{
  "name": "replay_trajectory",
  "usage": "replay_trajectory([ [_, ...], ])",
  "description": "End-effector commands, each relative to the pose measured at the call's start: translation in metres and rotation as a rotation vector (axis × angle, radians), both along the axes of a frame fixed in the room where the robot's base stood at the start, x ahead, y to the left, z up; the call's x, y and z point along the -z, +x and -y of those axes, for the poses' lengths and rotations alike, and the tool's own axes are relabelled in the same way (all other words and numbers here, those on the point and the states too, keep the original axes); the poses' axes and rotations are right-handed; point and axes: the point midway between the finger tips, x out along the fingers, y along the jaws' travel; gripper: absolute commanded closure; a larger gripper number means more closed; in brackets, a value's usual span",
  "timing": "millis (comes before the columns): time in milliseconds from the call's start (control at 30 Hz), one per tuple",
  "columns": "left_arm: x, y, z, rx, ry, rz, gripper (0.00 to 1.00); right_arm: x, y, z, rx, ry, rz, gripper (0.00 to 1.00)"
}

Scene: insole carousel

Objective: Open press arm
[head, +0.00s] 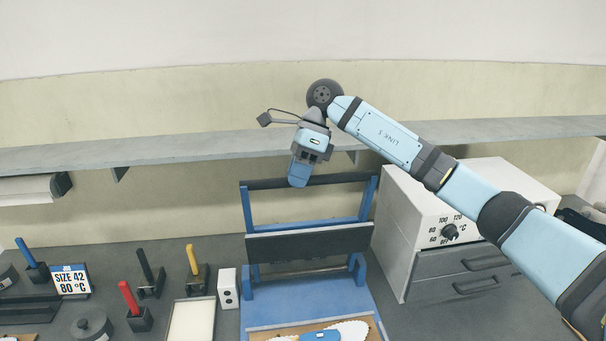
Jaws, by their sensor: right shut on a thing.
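The blue press (312,298) stands on the worktop at the centre. Its press arm (248,212) is a blue frame raised at the back, with a dark crossbar handle (345,178) along its top and a dark pressing plate (310,242) lower down. My right gripper (299,180) comes in from the right, pointing down, and is shut on the crossbar near its middle. The fingertips partly cover the bar. On the press base lies a board (372,328) with white insole shapes and a blue piece, cut off by the lower edge. My left gripper is not in view.
A grey shelf (200,148) runs along the wall behind my right gripper. A white oven cabinet (440,215) with a temperature knob stands right of the press. Left are a white switch box (228,288), several coloured-handled tools and a "SIZE 42 80 °C" sign (71,281).

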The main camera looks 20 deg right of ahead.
Motion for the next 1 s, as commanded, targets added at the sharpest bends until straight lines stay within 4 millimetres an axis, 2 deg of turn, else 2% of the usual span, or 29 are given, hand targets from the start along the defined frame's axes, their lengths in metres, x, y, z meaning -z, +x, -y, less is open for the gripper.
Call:
replay_trajectory([
  [33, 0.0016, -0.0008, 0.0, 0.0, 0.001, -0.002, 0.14, 0.0112, -0.0001, 0.0, 0.002, -0.01, -0.019, 1.0],
  [567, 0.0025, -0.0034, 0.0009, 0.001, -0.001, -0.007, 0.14, 0.0108, -0.0003, -0.0013, 0.002, -0.008, -0.031, 1.0],
  [600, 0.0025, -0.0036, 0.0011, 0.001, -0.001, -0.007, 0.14, 0.0106, -0.0002, -0.0013, 0.002, -0.008, -0.031, 0.68],
  [667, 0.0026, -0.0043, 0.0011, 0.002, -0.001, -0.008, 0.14, 0.0097, -0.0003, -0.0015, 0.002, -0.006, -0.03, 0.54],
  [700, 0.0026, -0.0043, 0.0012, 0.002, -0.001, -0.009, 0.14, 0.0087, -0.0003, -0.0016, 0.001, -0.005, -0.029, 0.52],
  [1000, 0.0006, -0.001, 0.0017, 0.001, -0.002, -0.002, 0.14, 0.0022, 0.0004, -0.0009, 0.0, -0.001, -0.024, 0.52],
])
